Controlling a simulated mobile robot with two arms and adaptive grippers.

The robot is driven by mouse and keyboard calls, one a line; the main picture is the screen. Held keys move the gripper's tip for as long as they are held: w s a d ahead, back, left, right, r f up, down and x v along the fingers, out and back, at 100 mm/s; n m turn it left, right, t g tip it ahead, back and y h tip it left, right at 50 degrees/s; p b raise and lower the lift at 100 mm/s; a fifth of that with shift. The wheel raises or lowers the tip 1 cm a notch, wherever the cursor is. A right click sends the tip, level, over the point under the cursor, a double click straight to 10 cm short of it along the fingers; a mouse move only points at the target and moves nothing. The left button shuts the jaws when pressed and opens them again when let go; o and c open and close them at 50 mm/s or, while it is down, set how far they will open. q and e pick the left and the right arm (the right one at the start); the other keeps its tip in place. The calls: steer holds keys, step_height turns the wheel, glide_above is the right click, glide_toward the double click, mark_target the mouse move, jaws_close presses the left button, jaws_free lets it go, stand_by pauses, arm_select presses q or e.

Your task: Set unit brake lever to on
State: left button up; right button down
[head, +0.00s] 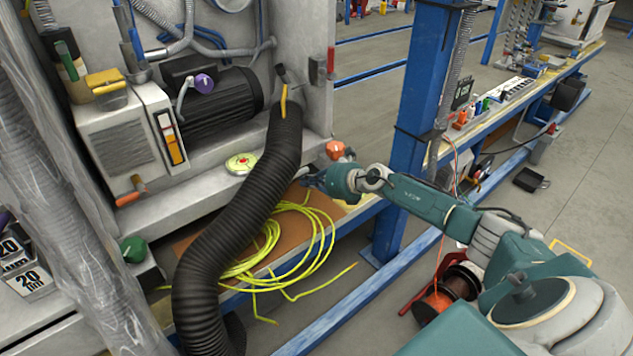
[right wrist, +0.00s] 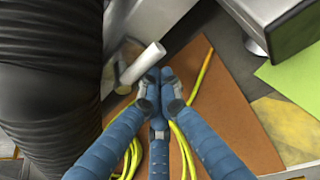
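Several levers show on the grey unit in the head view; I cannot read which is marked as the brake. An orange-ended handle (head: 335,150) is at the unit's right edge, just above my right gripper (head: 312,178). Another orange-handled lever (head: 130,194) is low on the left, and a red one (head: 330,64) is higher on the right. In the right wrist view, a pale cylindrical handle (right wrist: 143,63) is just left of my right gripper's blue fingertips (right wrist: 160,84). The fingertips are drawn together with nothing visible between them. My left gripper is not in view.
A thick black corrugated hose (head: 240,215) runs down left of my right gripper. A yellow cable (head: 300,240) lies coiled on a brown board below it. A blue post (head: 425,90) stands close behind my right forearm. A cable reel (head: 445,295) is on the floor.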

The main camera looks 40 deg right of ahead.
steer(key=v, duration=1.1)
steer(key=shift+s, duration=0.25)
steer(key=shift+r, duration=0.15)
